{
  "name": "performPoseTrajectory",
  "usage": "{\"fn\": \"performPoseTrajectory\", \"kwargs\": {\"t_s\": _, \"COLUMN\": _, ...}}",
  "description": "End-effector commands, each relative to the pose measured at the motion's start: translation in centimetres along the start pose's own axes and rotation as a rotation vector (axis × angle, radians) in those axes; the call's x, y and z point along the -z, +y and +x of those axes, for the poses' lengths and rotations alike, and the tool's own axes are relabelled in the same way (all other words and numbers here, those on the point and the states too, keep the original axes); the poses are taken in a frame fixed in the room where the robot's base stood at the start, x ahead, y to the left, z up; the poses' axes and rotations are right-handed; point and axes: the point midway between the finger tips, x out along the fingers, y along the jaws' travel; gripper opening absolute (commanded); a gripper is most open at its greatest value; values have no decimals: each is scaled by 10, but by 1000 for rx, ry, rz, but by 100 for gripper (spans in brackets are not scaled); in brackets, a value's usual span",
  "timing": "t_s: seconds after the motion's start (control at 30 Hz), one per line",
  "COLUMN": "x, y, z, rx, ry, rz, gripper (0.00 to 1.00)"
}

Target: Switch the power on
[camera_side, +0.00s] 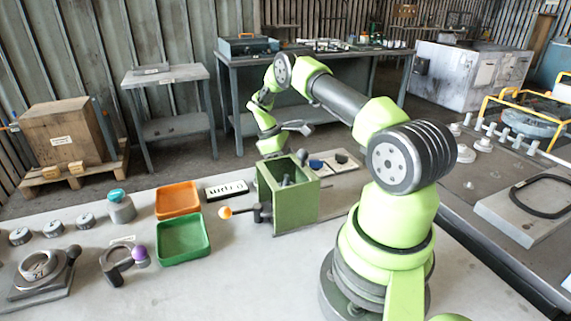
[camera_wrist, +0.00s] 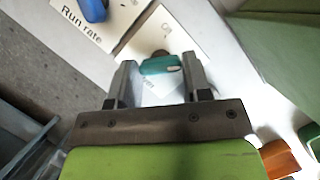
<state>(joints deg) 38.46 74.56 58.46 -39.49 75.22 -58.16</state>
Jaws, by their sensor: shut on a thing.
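My gripper (camera_wrist: 158,78) shows in the wrist view with its two grey fingers on either side of a small teal piece (camera_wrist: 161,65), shut on it. The teal piece sits against a dark round part at the edge of a white label plate (camera_wrist: 172,28), whose lettering is mostly out of view. I cannot tell whether this piece is the power switch. In the side view my gripper's fingertips are hidden behind the green open box (camera_side: 296,205), and the teal piece cannot be made out there.
A blue knob (camera_wrist: 95,8) stands on the "Run rate" plate (camera_wrist: 75,30) beside my gripper. The green box wall (camera_wrist: 285,45) rises close by. An orange tray (camera_side: 178,198), a green tray (camera_side: 183,238) and an orange-tipped lever (camera_side: 226,212) lie on the box's left in the side view.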

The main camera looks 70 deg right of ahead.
Motion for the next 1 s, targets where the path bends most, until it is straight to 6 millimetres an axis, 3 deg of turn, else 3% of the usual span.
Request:
{"fn": "performPoseTrajectory", "kwargs": {"t_s": 0.27, "x": 1, "y": 0, "z": 0, "rx": 0, "ry": 4, "rz": 4, "gripper": 21}}
{"fn": "performPoseTrajectory", "kwargs": {"t_s": 0.3, "x": 1, "y": 0, "z": 0, "rx": 0, "ry": 4, "rz": 4, "gripper": 52}}
{"fn": "performPoseTrajectory", "kwargs": {"t_s": 0.4, "x": 1, "y": 0, "z": 0, "rx": 0, "ry": 3, "rz": 4, "gripper": 70}}
{"fn": "performPoseTrajectory", "kwargs": {"t_s": 0.73, "x": 0, "y": 0, "z": -5, "rx": -1, "ry": 2, "rz": 3, "gripper": 70}}
{"fn": "performPoseTrajectory", "kwargs": {"t_s": 1.0, "x": 1, "y": 1, "z": -54, "rx": -5, "ry": 7, "rz": 3, "gripper": 70}}
